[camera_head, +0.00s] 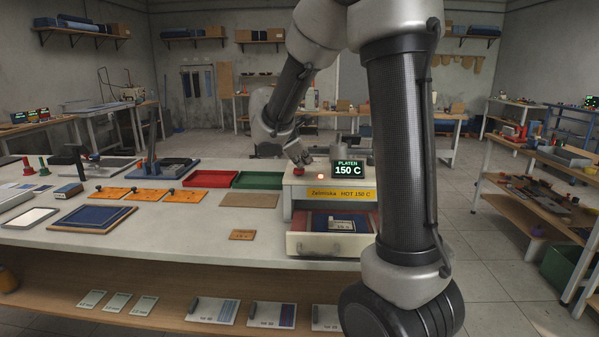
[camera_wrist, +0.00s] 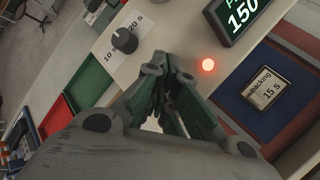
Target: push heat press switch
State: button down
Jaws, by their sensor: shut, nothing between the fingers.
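The heat press (camera_head: 299,190) is a pale box on the bench, with a yellow strip reading HOT 150 C. Its display (camera_head: 348,169) reads PLATEN 150 C and also shows in the wrist view (camera_wrist: 240,15). A lit red lamp (camera_head: 320,176) glows on its top, seen too in the wrist view (camera_wrist: 208,65). A dark knob (camera_wrist: 124,40) sits between the marks 10 s and 20 s. My gripper (camera_head: 299,156) is shut and empty, pointing down just over the press top. In the wrist view its fingers (camera_wrist: 168,70) lie between knob and lamp. I cannot tell whether they touch anything.
An open drawer (camera_head: 306,245) below the press holds a card (camera_wrist: 268,88) marked backing 15 s. A red tray (camera_head: 211,178) and a green tray (camera_head: 259,180) stand to the left. My arm hides the bench's right side.

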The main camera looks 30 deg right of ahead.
aim_at(302, 170)
jog(key=shift+f, duration=0.45)
dwell(0.4)
jog(key=shift+r, duration=3.4)
